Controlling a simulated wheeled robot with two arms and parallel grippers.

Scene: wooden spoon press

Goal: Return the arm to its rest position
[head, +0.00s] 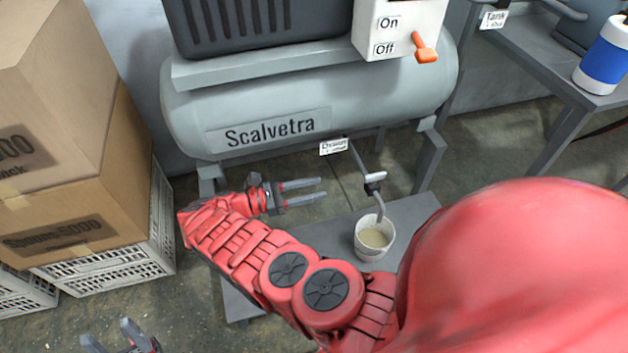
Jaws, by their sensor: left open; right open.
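My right arm is red and reaches in from the lower right across the front of the grey table. My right gripper (321,189) is open and empty, its fingers pointing right, below the grey tank (350,105) marked "Scalvetra". It is apart from the thin drain pipe and its valve handle (374,180). The pipe's lower end dips into a white cup (369,252) holding pale liquid, on the grey table (407,213). My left gripper (107,331) is open and empty at the bottom left edge. Most of the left arm is out of view.
A white switch box (395,28) marked On and Off, with an orange lever (425,48), sits above the tank. Cardboard boxes (75,190) on white crates (110,267) stand at the left. A bench (535,65) with a blue-and-white container (605,55) stands at the right.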

